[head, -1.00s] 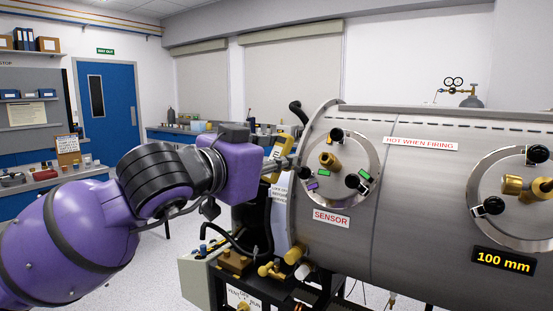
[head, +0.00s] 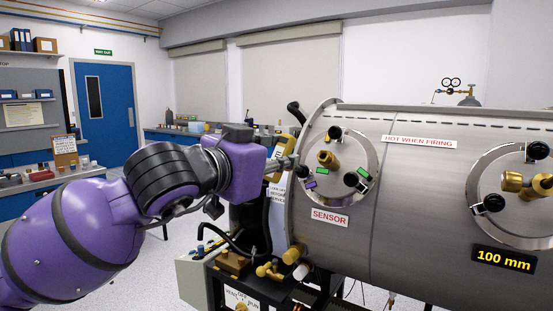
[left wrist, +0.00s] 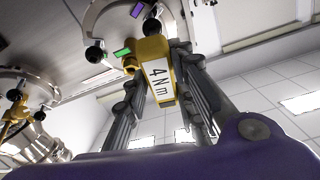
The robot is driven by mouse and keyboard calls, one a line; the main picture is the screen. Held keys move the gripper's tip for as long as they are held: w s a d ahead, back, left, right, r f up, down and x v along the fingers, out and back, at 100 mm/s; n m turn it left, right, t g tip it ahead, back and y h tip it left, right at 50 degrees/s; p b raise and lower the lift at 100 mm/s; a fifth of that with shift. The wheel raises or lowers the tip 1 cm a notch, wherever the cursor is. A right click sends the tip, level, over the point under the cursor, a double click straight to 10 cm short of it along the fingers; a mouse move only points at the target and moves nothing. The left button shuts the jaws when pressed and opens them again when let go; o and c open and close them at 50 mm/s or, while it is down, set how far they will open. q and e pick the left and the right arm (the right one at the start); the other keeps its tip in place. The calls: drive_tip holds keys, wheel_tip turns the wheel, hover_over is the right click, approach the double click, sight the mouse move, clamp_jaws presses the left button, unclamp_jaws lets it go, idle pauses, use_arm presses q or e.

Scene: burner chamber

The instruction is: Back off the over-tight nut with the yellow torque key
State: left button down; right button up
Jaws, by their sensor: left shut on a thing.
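My left gripper (left wrist: 163,75) is shut on the yellow torque key (left wrist: 152,52), which carries a white label reading "4 Nm". In the head view my left gripper (head: 292,162) is at the left edge of the round sensor flange (head: 357,146). Black knob-like nuts (head: 351,179) sit around the flange, with a green tag (head: 364,173) and a purple tag (head: 309,184) near them. In the left wrist view the key's far end is close to the flange's black knobs (left wrist: 95,54). I cannot tell whether it touches a nut. My right gripper is out of view.
The steel chamber (head: 412,200) fills the right, with a second flange and a "100 mm" sign (head: 503,257). A brass fitting (head: 328,160) stands out from the sensor flange. Below are a dark stand, hose and brass valve (head: 270,271).

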use_arm(q)
drive_tip(key=shift+w+d+f, duration=0.1)
drive_tip(key=shift+w+d, duration=0.1)
idle(0.7)
drive_tip(key=shift+d+f+n+y+b, duration=0.1)
drive_tip(key=shift+n+y+b, duration=0.25)
drive_tip(key=shift+n, duration=0.35)
drive_tip(key=n+t+y, duration=0.1)
drive_tip(key=n, duration=0.2)
drive_tip(key=shift+n+y, duration=0.35)
drive_tip(key=shift+n, duration=0.65)
